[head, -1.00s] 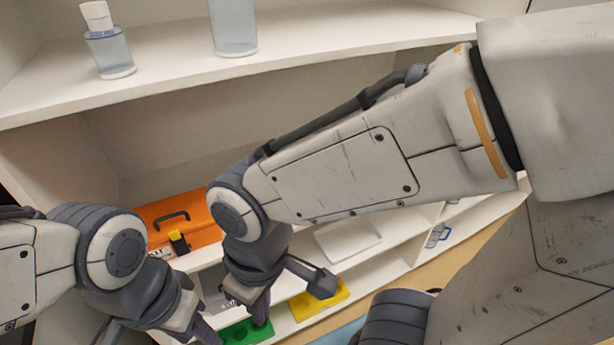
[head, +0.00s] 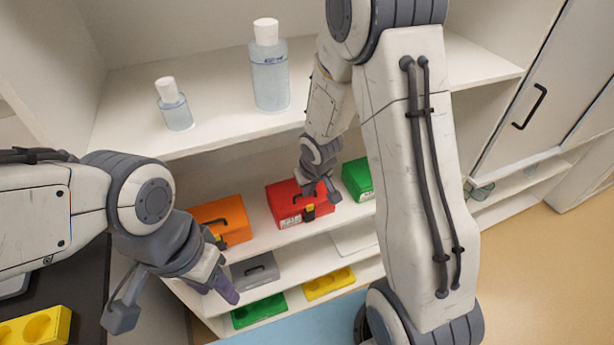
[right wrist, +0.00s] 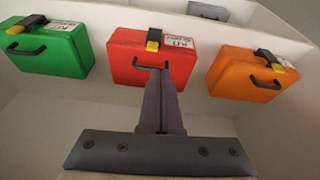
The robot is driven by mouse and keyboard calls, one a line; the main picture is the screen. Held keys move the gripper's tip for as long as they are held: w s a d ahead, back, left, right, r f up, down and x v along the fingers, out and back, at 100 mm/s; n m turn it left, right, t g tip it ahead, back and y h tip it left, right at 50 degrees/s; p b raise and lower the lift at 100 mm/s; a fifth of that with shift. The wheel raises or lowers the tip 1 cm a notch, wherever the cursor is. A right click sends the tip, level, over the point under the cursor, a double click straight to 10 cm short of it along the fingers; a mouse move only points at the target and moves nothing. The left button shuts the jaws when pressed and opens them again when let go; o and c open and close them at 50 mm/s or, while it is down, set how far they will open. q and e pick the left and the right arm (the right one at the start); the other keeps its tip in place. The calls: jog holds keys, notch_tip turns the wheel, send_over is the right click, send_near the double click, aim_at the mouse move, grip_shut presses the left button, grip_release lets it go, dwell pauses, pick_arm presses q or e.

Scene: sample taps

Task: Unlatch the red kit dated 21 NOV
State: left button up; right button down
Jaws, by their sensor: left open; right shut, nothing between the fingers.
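The red kit (head: 285,196) stands on the middle shelf between an orange kit (head: 226,216) and a green kit (head: 358,178). The red kit (right wrist: 172,65) also shows in the right wrist view, with a white label (right wrist: 180,41), a black-and-yellow latch (right wrist: 153,40) and a dark handle. The label's date is too small to read, and I cannot tell the latch's state. My right gripper (head: 309,193) is shut and empty in front of the red kit. Its fingertips (right wrist: 154,76) overlap the handle's picture; contact is unclear. My left gripper (head: 224,290) is open and empty, at the lower left.
Bottles (head: 270,75) stand on the upper shelf above. A grey kit (head: 255,271) and green and yellow trays (head: 330,283) are on lower shelves. A yellow tray (head: 40,328) is at lower left. My right arm hides part of the shelves.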

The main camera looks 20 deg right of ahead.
pick_arm(q)
jog(key=shift+r+p, duration=0.35)
jog(key=shift+r, duration=0.6)
pick_arm(e)
jog(key=shift+w+d+f+m, duration=0.15)
jog(key=shift+w+d, duration=0.15)
jog(key=shift+d, duration=0.25)
jog(key=shift+w+d+f+m, duration=0.15)
jog(key=shift+w+d, duration=0.1)
jog(key=shift+d, duration=0.25)
jog(key=b, duration=0.3)
send_near(309, 200)
notch_tip(309, 200, down, 2)
jog(key=s, duration=0.1)
jog(key=x, duration=0.3)
jog(key=shift+w+a+f, duration=0.15)
jog(key=shift+a, duration=0.25)
jog(key=shift+w+f, duration=0.2)
jog(key=shift+f, duration=0.25)
pick_arm(q)
notch_tip(309, 200, down, 3)
jog(key=shift+r, duration=0.1)
